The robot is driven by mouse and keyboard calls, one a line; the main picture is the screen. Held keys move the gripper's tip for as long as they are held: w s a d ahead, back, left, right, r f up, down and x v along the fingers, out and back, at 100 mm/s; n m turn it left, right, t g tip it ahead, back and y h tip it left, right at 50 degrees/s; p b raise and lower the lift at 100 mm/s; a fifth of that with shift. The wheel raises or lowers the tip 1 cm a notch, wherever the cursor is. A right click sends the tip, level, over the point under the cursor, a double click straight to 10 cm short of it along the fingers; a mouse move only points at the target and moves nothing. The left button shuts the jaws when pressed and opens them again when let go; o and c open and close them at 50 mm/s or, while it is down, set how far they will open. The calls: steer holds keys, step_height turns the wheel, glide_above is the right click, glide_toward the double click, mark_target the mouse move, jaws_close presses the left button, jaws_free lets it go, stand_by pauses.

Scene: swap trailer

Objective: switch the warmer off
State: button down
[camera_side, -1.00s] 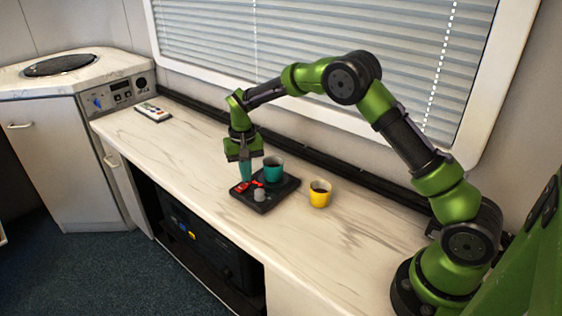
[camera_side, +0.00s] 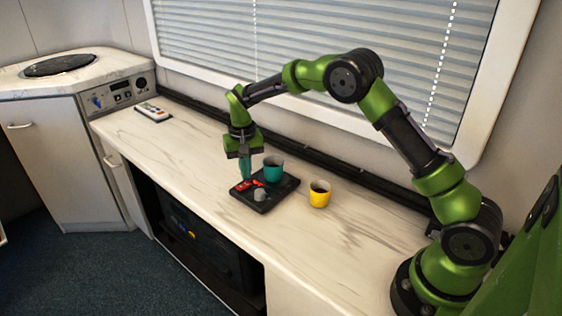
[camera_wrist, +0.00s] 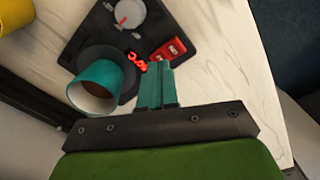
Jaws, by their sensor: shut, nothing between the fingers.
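The warmer is a black plate (camera_side: 287,191) on the counter, also in the wrist view (camera_wrist: 85,38). A teal mug (camera_side: 273,167) stands on its round pad; it also shows in the wrist view (camera_wrist: 97,86). A red rocker switch (camera_wrist: 169,50) sits near the plate's edge, beside a display with lit red digits (camera_wrist: 137,61) and a grey knob (camera_wrist: 128,14). In the side view the switch (camera_side: 243,188) is small. My gripper (camera_side: 246,178) is shut and empty, with its teal fingertips (camera_wrist: 156,68) just above the plate, close to the switch. Contact cannot be told.
A yellow cup (camera_side: 320,194) with dark contents stands right of the warmer. A remote (camera_side: 152,111) lies at the counter's far left. A black rail (camera_side: 340,182) runs along the window side. The counter (camera_side: 175,152) between remote and warmer is clear.

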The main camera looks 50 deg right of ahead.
mark_target(247, 183)
steer(key=shift+r, duration=2.55)
steer(key=shift+s+f, duration=0.6)
steer(key=shift+f, duration=0.1)
steer(key=s+a+r+t, duration=0.1)
steer(key=s+r+t, duration=0.1)
steer(key=s+r, duration=0.3)
steer(key=s+a+r+n+t+y, duration=0.1)
steer(key=s+r, duration=0.4)
steer(key=s, duration=0.8)
steer(key=s+a+r+n+t+y, duration=0.1)
steer(key=s+r+t, duration=0.3)
steer(key=s, duration=0.6)
steer(key=shift+a+r, duration=0.2)
steer(key=shift+r, duration=0.25)
